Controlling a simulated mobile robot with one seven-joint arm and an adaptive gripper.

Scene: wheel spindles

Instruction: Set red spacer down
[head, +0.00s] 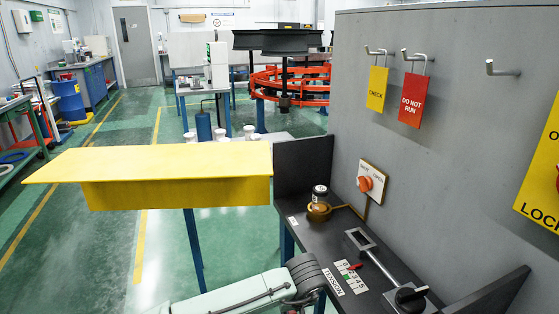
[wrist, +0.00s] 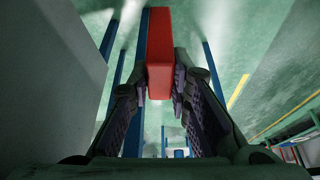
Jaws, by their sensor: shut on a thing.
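The red spacer (wrist: 158,50) is a red rectangular block at the top middle of the wrist view. My gripper (wrist: 160,88) is shut on it, with a dark padded finger on each side. The block stands out beyond the fingertips, with blurred green floor and blue posts behind it. I cannot tell from this view whether it touches any surface. In the head view I see neither the spacer nor the gripper; only part of my pale arm shows at the bottom.
A bare yellow shelf (head: 150,163) stands at left centre. A dark ledge (head: 330,237) holds a jar (head: 319,195) and a lever (head: 380,268). A grey panel (head: 450,120) with hooks, a yellow tag (head: 377,90) and a red tag (head: 412,100) rises at right. Green floor is open at left.

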